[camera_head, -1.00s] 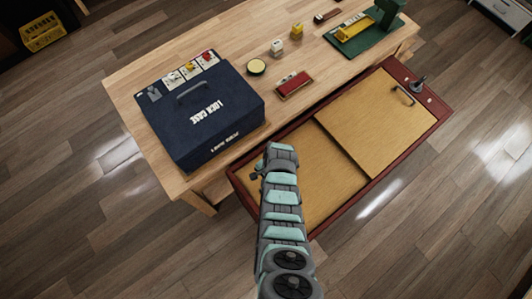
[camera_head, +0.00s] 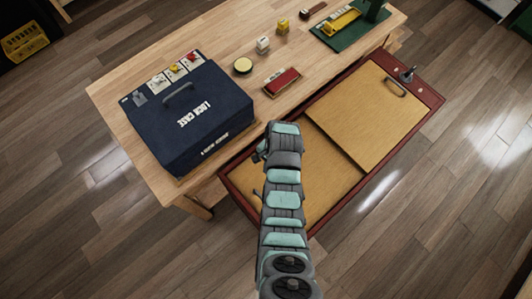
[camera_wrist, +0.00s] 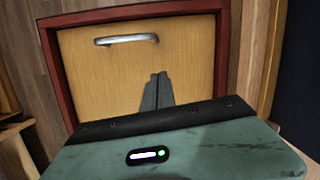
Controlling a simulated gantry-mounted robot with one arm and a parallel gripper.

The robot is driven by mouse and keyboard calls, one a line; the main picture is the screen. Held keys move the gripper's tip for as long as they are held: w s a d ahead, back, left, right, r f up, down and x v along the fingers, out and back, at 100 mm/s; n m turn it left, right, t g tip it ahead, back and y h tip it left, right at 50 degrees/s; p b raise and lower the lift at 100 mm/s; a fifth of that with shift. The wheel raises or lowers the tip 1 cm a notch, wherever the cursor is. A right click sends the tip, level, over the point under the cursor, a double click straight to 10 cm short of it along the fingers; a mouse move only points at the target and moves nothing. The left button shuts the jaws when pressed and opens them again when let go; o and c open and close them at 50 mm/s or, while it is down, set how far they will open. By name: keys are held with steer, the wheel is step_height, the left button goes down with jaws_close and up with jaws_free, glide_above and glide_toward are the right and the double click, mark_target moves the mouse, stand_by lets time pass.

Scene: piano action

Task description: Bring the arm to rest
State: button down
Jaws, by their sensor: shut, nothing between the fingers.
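My arm (camera_head: 283,205) reaches up the middle of the head view over the left part of a red-framed wooden tray (camera_head: 432,98). Its end covers part of that tray, and the fingers are mostly hidden there. In the wrist view my gripper (camera_wrist: 158,82) has its two grey fingers together, with nothing between them. They point towards a light wood panel (camera_wrist: 90,75) with a silver handle (camera_wrist: 126,39), which lies beyond the tips. I see no contact with it.
A navy lock case (camera_head: 190,115) stands on the wooden table (camera_head: 115,85), left of my arm. A red block (camera_head: 282,81), a round yellow-topped tin (camera_head: 243,65), small dice and a green stand (camera_head: 350,35) are also on the table. Bare floor (camera_head: 430,220) lies right.

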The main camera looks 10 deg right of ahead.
steer(key=shift+b+v, duration=0.3)
steer(key=shift+v, duration=1.4)
